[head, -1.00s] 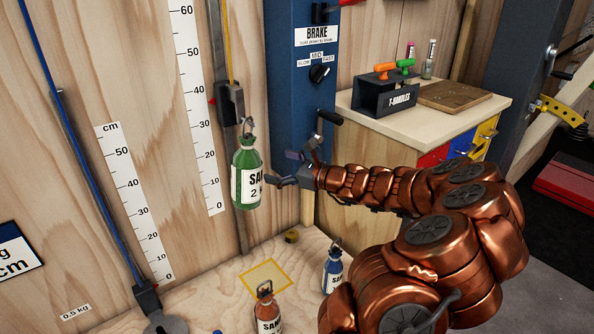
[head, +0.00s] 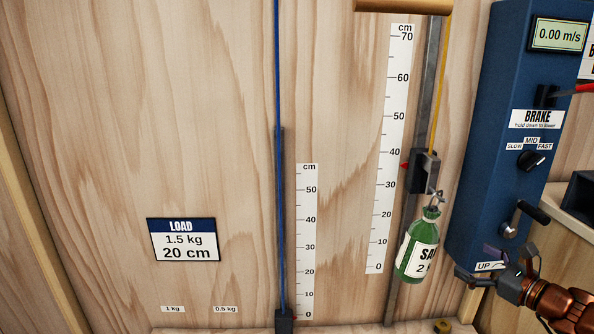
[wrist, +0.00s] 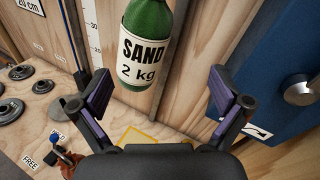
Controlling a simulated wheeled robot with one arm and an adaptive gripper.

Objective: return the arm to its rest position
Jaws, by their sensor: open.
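My gripper (head: 480,266) is open and empty, low at the right in the head view, beside the blue brake column. In the wrist view its two fingers (wrist: 160,104) are spread wide with nothing between their tips. A green sand bottle (head: 418,250), labelled 2 kg, hangs left of my gripper and apart from it. The bottle also shows ahead of the fingers in the wrist view (wrist: 147,45). My copper arm reaches in from the lower right; most of it is outside the head view.
The blue brake column (head: 495,150) with its knob and crank stands close to my gripper. Scales and a load sign (head: 184,240) are on the wooden wall. Several dark weights (wrist: 22,75) sit on the board at left in the wrist view.

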